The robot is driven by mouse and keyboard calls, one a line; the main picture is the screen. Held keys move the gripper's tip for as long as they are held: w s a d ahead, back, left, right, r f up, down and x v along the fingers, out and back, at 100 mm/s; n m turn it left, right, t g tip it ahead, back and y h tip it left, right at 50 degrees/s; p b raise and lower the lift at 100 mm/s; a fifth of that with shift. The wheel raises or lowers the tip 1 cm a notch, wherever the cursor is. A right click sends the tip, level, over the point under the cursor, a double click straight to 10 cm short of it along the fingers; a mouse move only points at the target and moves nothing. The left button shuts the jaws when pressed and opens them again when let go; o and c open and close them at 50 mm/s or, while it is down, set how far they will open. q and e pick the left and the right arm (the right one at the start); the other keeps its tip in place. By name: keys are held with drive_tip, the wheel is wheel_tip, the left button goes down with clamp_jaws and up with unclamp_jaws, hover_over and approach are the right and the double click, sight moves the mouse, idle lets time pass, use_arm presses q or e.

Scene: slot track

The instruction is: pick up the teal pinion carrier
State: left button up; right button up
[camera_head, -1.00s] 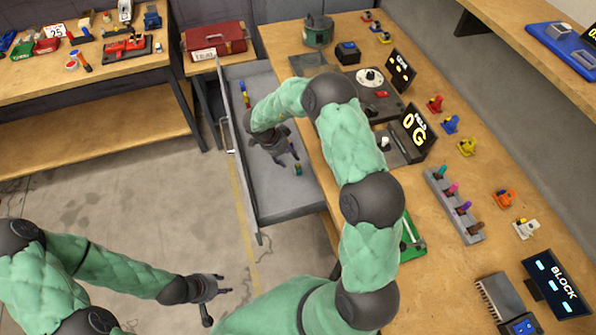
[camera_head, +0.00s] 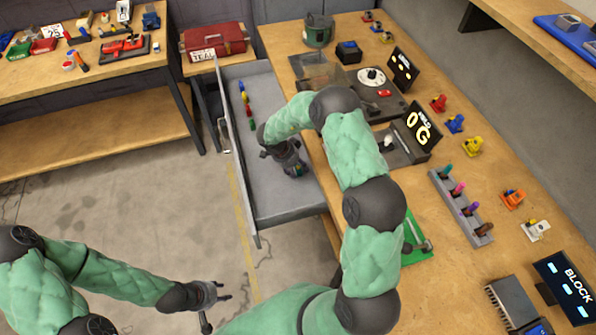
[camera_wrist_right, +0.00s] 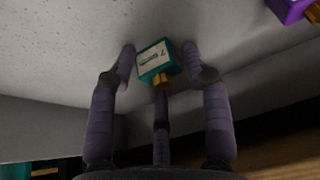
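The teal pinion carrier (camera_wrist_right: 156,57) is a small teal block with a white label reading "7 teeth" and a yellow part on its near side. It lies on the pale floor of the open drawer (camera_head: 274,206). In the right wrist view it sits between the fingertips of my right gripper (camera_wrist_right: 158,58), with a narrow gap at each side. In the head view my right gripper (camera_head: 292,170) is low in the drawer and mostly hides the carrier. My left gripper (camera_head: 221,297) is empty, fingers apart, above the bare floor at lower left.
A purple carrier (camera_wrist_right: 292,10) shows at the upper right of the right wrist view. Several coloured pieces (camera_head: 247,110) lie at the drawer's far end. The drawer's front wall (camera_head: 236,150) is on the left. The workbench (camera_head: 425,285) is on the right.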

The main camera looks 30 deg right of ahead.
drive_tip(key=c, duration=0.7)
drive_tip(key=shift+r, duration=0.15)
